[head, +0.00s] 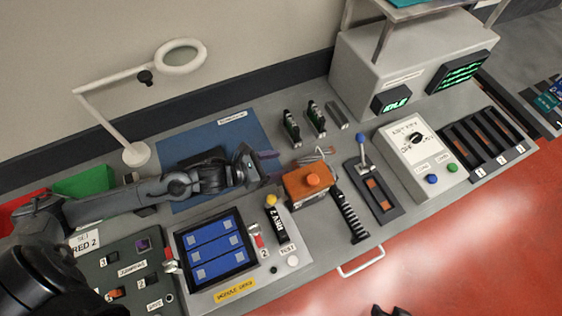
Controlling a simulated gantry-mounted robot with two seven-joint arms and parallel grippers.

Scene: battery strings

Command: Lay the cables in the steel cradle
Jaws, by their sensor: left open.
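My left gripper (268,165) reaches in from the left over the right part of the blue mat (215,141). It is open, with nothing seen between its fingers, and points toward the orange box. Thin grey cables (318,157) lie bunched behind the orange box (298,192), to the right of my left gripper and apart from it. A small grey metal channel (337,114) at the back of the bench may be the steel cradle; I cannot tell for sure. A dark shape at the bottom edge (391,311) may be the tip of my right gripper, mostly cut off.
Two small green-and-black parts (291,127) stand behind the cables. A black coiled cord (350,217) and a lever panel (373,190) lie to the right. A blue-celled module (215,249) is in front. A lamp (136,152) stands at the back left.

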